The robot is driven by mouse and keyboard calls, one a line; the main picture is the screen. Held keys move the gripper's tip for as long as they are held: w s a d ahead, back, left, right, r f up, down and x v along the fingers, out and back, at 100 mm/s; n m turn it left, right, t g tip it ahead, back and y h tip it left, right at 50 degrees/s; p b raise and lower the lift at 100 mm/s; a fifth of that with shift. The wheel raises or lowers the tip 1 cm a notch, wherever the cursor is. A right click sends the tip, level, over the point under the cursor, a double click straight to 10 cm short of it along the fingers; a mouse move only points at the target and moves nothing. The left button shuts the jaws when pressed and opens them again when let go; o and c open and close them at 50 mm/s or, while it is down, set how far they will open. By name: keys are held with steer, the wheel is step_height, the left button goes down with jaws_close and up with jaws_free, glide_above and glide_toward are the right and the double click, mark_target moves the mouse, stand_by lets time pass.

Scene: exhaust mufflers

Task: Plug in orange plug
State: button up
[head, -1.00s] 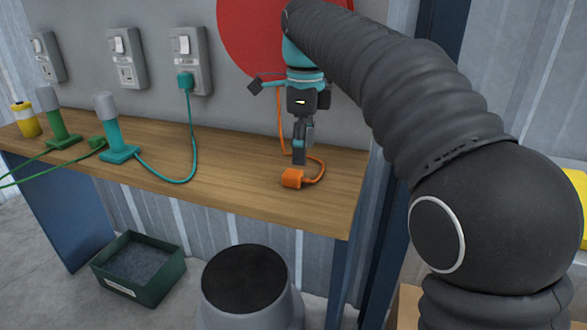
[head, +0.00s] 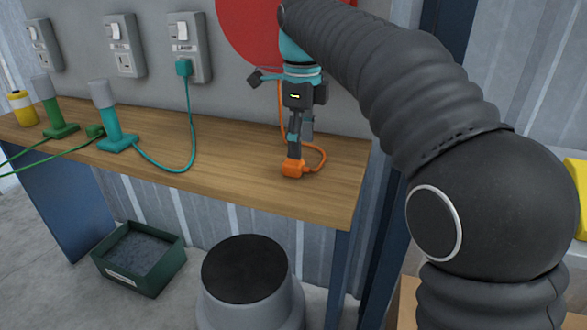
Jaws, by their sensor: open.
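The orange plug (head: 292,169) lies on the wooden bench near its front right, with an orange cord looping behind it. My gripper (head: 294,152) points down right at the plug, with its fingertips at the plug's top. It is open; whether the fingers touch the plug cannot be told. Three grey wall outlets with switches hang above the bench: a left one (head: 43,45), a middle one (head: 124,47) and a right one (head: 190,38). A teal plug (head: 184,68) sits in the right outlet. The left and middle outlets hold no plug.
On the wooden bench (head: 235,175) stand a teal lamp-like device (head: 113,125), a green one (head: 54,115), a green plug (head: 95,130) and a yellow can (head: 22,108). A teal cord (head: 190,130) hangs to the bench. Below are a green bin (head: 138,262) and a black-topped stool (head: 244,268).

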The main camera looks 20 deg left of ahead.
mark_target(301, 163)
steer(key=shift+s+f+b, duration=0.2)
steer(key=shift+f+b, duration=0.6)
steer(key=shift+f, duration=1.8)
steer(key=c, duration=1.2)
